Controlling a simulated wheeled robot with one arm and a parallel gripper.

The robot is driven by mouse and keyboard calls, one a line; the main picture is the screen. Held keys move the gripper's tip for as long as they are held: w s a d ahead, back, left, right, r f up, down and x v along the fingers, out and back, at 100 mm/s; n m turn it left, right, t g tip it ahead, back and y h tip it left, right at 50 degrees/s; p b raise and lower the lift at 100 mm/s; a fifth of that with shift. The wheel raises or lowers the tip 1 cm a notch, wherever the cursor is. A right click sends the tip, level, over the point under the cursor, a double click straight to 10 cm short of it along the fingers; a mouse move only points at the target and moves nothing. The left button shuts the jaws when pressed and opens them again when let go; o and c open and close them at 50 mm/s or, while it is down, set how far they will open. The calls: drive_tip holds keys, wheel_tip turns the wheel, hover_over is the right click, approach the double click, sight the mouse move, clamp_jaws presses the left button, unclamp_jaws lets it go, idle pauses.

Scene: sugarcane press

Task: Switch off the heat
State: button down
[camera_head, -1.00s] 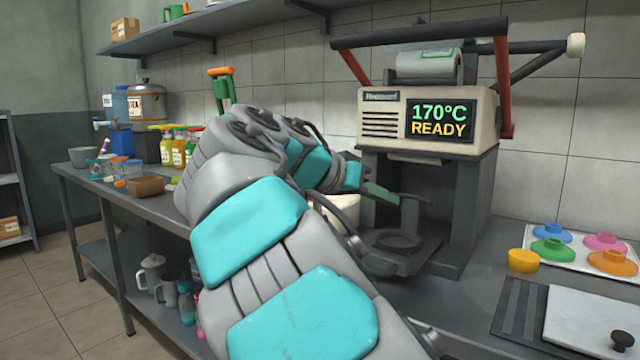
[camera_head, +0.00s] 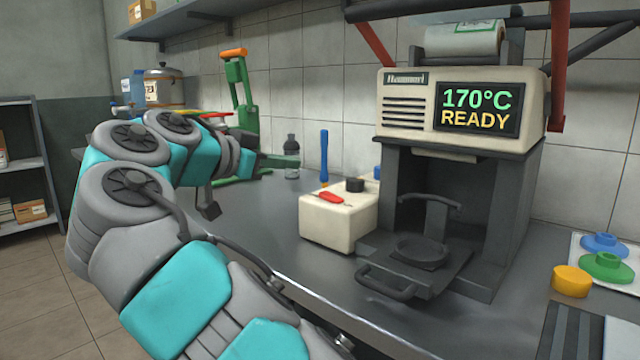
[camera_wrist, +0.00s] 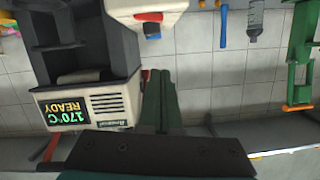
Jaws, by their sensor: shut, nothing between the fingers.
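The heat press (camera_head: 405,115) has a cream head over a dark frame. Its display (camera_head: 478,109) reads 170°C READY, and the display also shows upside down in the wrist view (camera_wrist: 66,111). A cream box (camera_head: 338,226) stands on the counter left of the press, with a red lever (camera_head: 331,197) and a black knob (camera_head: 355,184) on top. Part of this box shows at the top of the wrist view (camera_wrist: 140,8). My gripper (camera_head: 290,161) is to the left of and above the box, apart from it. Its green fingers (camera_wrist: 160,85) are together and empty.
A green hand press (camera_head: 240,100) with an orange handle stands behind my arm. A dark bottle (camera_head: 291,160) and a blue upright tool (camera_head: 324,160) are near the wall. A yellow puck (camera_head: 571,281) lies right of the press. The counter (camera_head: 285,235) before the box is clear.

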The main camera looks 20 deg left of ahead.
hover_over(318, 200)
drive_tip(key=shift+s+d+f+b, duration=0.15)
drive_tip(key=shift+s+f, duration=0.1)
drive_tip(key=shift+f, duration=0.35)
drive_tip(key=shift+s+d+f+b, duration=0.15)
drive_tip(key=shift+s+f, duration=0.05)
drive_tip(key=shift+f, duration=0.35)
drive_tip(key=f, duration=0.1)
drive_tip(key=f+b, duration=0.1)
drive_tip(key=f, duration=0.1)
drive_tip(key=shift+w+a, duration=0.2)
drive_tip(key=shift+w, duration=0.15)
drive_tip(key=shift+a+f, duration=0.1)
drive_tip(key=shift+f, duration=0.4)
